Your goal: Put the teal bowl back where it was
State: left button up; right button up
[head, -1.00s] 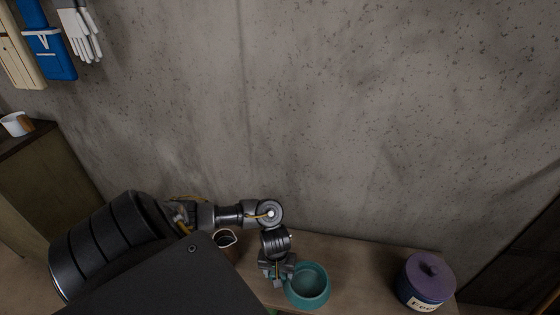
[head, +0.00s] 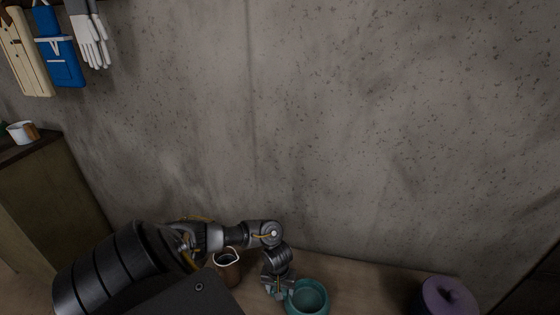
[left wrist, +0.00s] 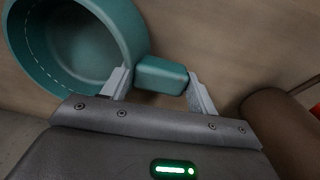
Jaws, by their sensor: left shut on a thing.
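The teal bowl (head: 306,298) is upright and empty at the bottom of the head view, over the wooden table, its lower part cut off by the frame. In the left wrist view the bowl (left wrist: 132,32) fills the upper left, and its blocky teal handle (left wrist: 160,75) sits between the fingers. My left gripper (head: 282,287) is shut on that handle, to the left of the bowl. It also shows in the left wrist view (left wrist: 160,88). I cannot tell whether the bowl touches the table. My right gripper is not in view.
A brown jug (head: 229,270) with a pale rim stands left of my gripper, close to the arm. A canister with a purple lid (head: 447,296) stands to the right. Bare table (head: 375,285) lies between bowl and canister. The concrete wall (head: 350,130) rises behind.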

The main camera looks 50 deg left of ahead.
pick_arm(q)
jog(key=shift+f, duration=0.1)
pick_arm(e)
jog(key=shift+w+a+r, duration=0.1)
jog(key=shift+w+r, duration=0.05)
pick_arm(q)
jog(key=shift+f, duration=0.1)
jog(key=o, duration=1.2)
jog(key=shift+r, duration=0.35)
notch_tip(320, 180, up, 4)
jog(key=shift+f+p, duration=0.25)
jog(key=shift+p, duration=0.8)
notch_tip(320, 180, up, 8)
jog(key=p, duration=0.3)
jog(key=shift+s+a, duration=0.15)
jog(key=shift+a, duration=0.05)
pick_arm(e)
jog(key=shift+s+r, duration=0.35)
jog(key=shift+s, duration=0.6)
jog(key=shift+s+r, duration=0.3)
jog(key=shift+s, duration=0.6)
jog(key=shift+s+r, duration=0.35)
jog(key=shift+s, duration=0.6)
